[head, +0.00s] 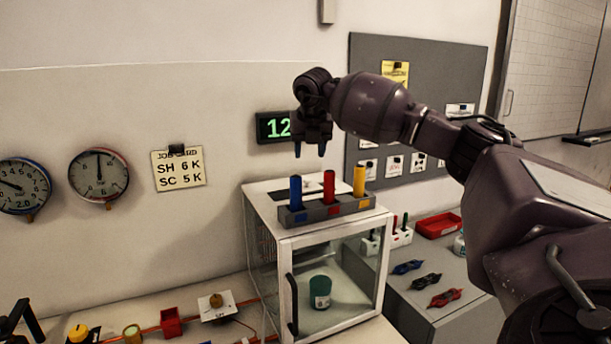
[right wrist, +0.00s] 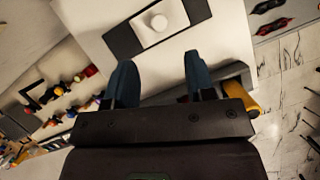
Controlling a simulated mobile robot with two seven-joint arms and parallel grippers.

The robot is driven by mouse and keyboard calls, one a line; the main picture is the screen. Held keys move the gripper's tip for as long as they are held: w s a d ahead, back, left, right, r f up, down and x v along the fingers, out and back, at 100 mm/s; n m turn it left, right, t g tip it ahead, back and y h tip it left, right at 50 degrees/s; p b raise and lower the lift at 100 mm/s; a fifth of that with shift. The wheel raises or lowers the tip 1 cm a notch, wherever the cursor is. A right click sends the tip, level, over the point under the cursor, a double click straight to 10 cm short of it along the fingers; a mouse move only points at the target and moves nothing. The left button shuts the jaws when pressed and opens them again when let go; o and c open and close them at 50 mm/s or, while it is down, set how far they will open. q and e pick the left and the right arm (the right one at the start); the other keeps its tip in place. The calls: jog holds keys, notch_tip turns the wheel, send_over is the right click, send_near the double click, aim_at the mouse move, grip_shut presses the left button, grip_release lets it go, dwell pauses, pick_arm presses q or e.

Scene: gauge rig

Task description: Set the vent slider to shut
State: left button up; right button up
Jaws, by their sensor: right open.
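The vent slider shows in the right wrist view as a dark plate (right wrist: 125,41) with a pale knob (right wrist: 157,22) on the white top of the glass-fronted cabinet (head: 284,265). In the head view the slider is mostly hidden behind the rack of coloured cylinders. My right gripper (head: 310,151) is above the cabinet top, pointing down, open and empty. In the right wrist view its two fingertips (right wrist: 160,62) are apart, with the knob ahead of them and not between them. I cannot read any slider marking. My left gripper is not in view.
A grey rack (head: 328,211) with blue (head: 296,192), red (head: 329,186) and yellow (head: 359,180) cylinders stands on the cabinet's front top edge, close below my right gripper. A green-lit display (head: 273,127) is on the wall behind. The cabinet holds a teal jar (head: 320,291).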

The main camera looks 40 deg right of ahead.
aim_at(307, 178)
jog(key=x, duration=0.9)
jog(key=shift+w+d+f, duration=0.1)
jog(key=shift+f, duration=0.15)
jog(key=shift+c, duration=0.2)
grip_shut()
